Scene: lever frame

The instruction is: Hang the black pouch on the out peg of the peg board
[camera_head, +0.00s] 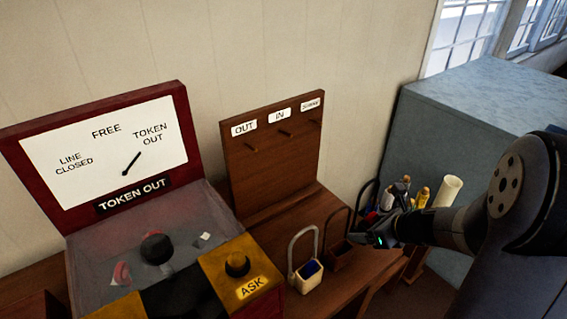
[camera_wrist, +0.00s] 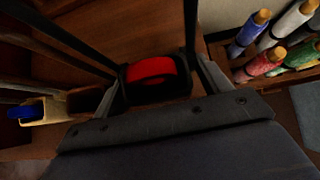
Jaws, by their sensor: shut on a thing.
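The peg board (camera_head: 270,185) stands upright at the back of the wooden bench, with three pegs under white labels. The out peg (camera_head: 251,147) is the leftmost and is bare. My gripper (camera_head: 372,238) is low at the bench's right side, well below and right of the pegs. It is shut on the black pouch, whose dark hoop handle shows behind the gripper. In the wrist view the black pouch (camera_wrist: 158,91) sits between the fingers, with a red round piece inside. I cannot tell whether it touches the bench.
A cream pouch (camera_head: 307,273) with a blue piece and a brown pouch (camera_head: 337,251) stand left of my gripper. Several coloured rolls (camera_wrist: 270,60) stand close on the right. The red-framed token box (camera_head: 85,215) is at left, a grey-blue cabinet (camera_head: 470,120) at right.

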